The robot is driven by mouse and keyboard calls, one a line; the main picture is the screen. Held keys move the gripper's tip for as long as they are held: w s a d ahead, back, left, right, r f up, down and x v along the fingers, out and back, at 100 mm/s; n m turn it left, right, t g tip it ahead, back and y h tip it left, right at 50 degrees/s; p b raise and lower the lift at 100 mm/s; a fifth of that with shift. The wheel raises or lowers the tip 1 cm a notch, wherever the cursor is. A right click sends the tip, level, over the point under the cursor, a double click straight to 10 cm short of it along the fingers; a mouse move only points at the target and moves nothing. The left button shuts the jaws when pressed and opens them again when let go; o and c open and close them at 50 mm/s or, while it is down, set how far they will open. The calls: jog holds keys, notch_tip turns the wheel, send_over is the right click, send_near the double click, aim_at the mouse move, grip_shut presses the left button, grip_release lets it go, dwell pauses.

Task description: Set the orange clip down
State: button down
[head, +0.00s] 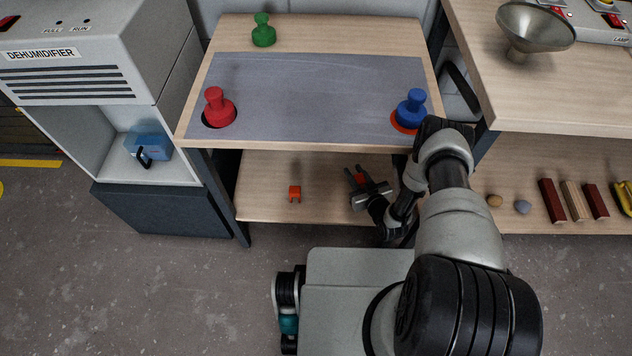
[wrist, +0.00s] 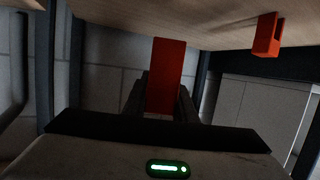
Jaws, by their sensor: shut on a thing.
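My gripper (head: 360,178) is shut on an orange clip (wrist: 167,75), of which the wrist view shows one long flat face between the fingers. The held clip also shows small and partly hidden in the head view (head: 361,179). My gripper is at the lower shelf (head: 262,200) of the middle table. I cannot tell whether the held clip touches the shelf. A second orange clip (head: 295,193), with a slot between two prongs, stands on that shelf left of my gripper. It shows at the upper right of the wrist view (wrist: 268,36).
The grey-topped table (head: 310,90) above the shelf bears a red knob (head: 219,108), a blue knob (head: 411,108) and a green one (head: 263,32). The shelf around the standing clip is clear. Several battens (head: 573,200) lie on the right shelf. A dehumidifier (head: 75,75) stands left.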

jog(key=shift+f+b, duration=3.65)
jog(key=shift+f, duration=1.5)
jog(key=c, duration=1.5)
grip_release()
jog(key=shift+o, duration=0.2)
